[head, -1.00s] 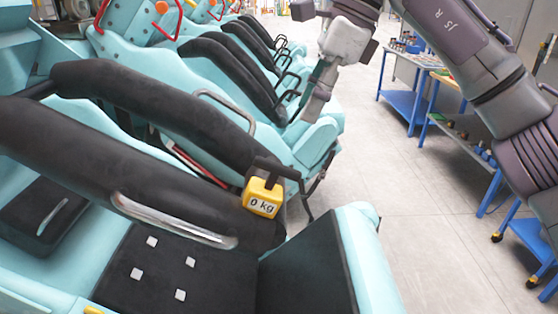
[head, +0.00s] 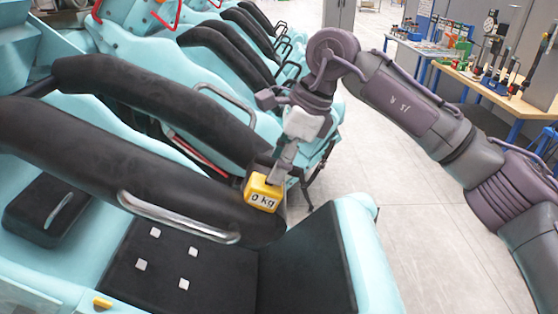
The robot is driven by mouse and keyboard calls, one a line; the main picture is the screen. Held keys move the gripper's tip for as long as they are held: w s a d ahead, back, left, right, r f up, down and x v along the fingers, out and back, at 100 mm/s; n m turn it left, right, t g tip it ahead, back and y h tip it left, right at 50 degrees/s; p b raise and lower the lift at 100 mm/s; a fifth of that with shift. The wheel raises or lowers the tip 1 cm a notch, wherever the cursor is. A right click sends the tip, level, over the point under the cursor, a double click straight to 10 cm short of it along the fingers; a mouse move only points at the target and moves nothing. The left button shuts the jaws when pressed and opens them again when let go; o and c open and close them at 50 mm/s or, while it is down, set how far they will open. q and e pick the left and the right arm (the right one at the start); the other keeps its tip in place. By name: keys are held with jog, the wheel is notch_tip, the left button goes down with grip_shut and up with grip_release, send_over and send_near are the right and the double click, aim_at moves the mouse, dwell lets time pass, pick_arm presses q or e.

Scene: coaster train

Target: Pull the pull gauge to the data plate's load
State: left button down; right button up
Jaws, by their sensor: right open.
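The yellow pull gauge (head: 262,193) hangs at the end of the black padded lap bar and its face reads "0 kg". My right gripper (head: 279,172) points down at the top of the gauge, with its fingers over the gauge's dark handle. The handle is mostly hidden behind the fingers, and I cannot tell whether they touch it. The gripper is open. The data plate cannot be made out in this view. My left gripper is not in view.
The black lap bar (head: 110,160) with a metal grab handle (head: 178,220) crosses above the black seat (head: 150,262). Turquoise coaster seats fill the left and back. Workbenches (head: 470,85) with tools stand at the back right. The floor (head: 420,240) at right is clear.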

jog(key=shift+c, duration=0.2)
grip_shut()
jog(key=shift+p+v, duration=0.5)
jog(key=shift+v, duration=1.55)
jog(key=shift+c, duration=1.5)
grip_release()
jog(key=o, duration=0.3)
jog(key=shift+d+f, duration=0.1)
jog(key=shift+o, duration=0.2)
